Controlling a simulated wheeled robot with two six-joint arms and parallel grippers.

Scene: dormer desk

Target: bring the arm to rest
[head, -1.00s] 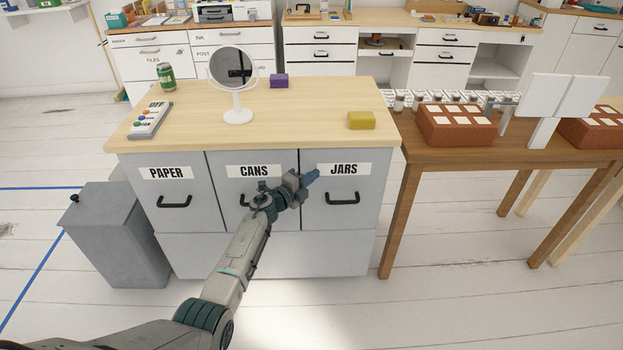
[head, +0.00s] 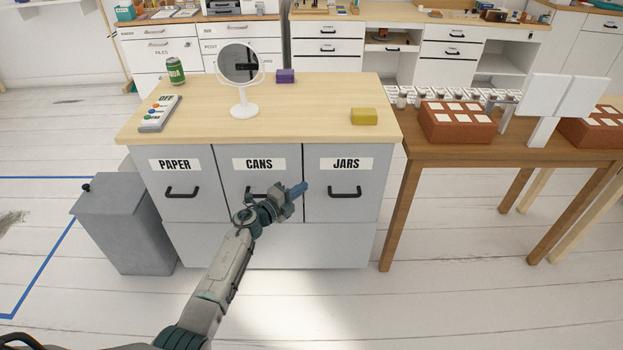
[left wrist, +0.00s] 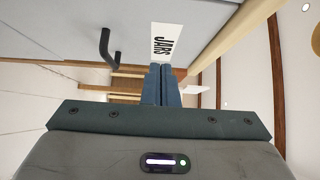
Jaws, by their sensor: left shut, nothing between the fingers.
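My left gripper (head: 298,190) is in front of the cabinet (head: 230,180), near the seam between the CANS drawer (head: 251,163) and the JARS drawer (head: 353,164). Its blue fingers are together and hold nothing. They also show shut in the left wrist view (left wrist: 161,85), with the JARS label (left wrist: 163,42) and a black handle (left wrist: 108,45) beyond them. The gripper appears apart from the JARS handle (head: 344,192). The PAPER drawer (head: 175,165) is at the left. All three drawers look closed. My right gripper is not in view.
On the cabinet top stand a green can (head: 175,71), a control panel (head: 160,113), a round mirror (head: 240,70), a purple block (head: 286,76) and a yellow block (head: 363,116). A grey bin (head: 125,225) stands left. A brown table (head: 500,155) stands right. The floor in front is clear.

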